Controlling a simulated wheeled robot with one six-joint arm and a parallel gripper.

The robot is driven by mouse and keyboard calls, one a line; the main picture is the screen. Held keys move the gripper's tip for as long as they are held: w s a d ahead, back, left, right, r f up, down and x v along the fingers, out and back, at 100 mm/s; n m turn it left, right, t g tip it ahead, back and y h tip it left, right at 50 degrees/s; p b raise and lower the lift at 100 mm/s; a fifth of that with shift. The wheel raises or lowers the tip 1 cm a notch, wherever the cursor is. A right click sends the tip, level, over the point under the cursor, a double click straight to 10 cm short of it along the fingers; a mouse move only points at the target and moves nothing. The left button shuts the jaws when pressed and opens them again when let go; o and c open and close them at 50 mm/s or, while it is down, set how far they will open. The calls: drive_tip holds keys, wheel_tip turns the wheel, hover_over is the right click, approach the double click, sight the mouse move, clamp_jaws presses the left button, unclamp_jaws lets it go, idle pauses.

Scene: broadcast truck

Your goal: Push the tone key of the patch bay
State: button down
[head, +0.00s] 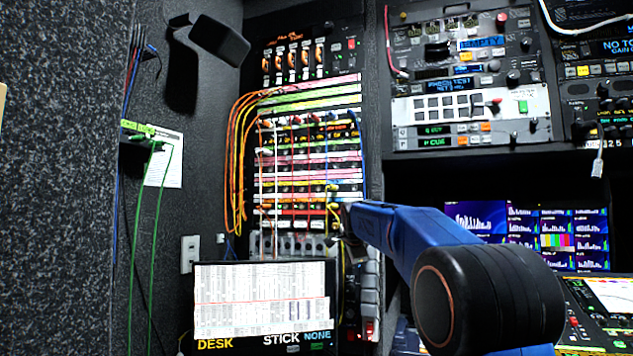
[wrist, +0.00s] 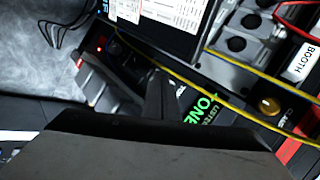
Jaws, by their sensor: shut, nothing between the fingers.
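The patch bay (head: 310,172) stands in the middle of the head view, with rows of coloured strips and many plugged cords. In the wrist view a green-lettered label (wrist: 205,106) reads partly as "TONE"; its start is cut off by dark gripper parts. I cannot make out the tone key itself; it may be hidden behind the fingers. My gripper (wrist: 160,98) is shut and empty, with its dark fingertips beside the label. In the head view my gripper (head: 350,243) is at the lower right of the patch bay, small and partly hidden by my blue arm.
A screen (head: 265,300) marked "DESK" stands below the patch bay. Yellow cords (wrist: 215,80) cross just beyond the label. A "BOOTH" tag (wrist: 301,62), sockets and a brass knob (wrist: 268,105) lie to the right. Orange cords (head: 236,160) hang at the patch bay's left.

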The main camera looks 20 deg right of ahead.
idle(0.4)
drive_tip(key=shift+w+d, duration=0.3)
drive_tip(key=shift+s+a, duration=0.15)
idle(0.3)
drive_tip(key=shift+s+a, duration=0.15)
drive_tip(key=shift+s, duration=0.05)
drive_tip(key=s+a, duration=0.4)
drive_tip(key=shift+a, duration=0.15)
idle(0.7)
drive_tip(key=shift+s, duration=0.1)
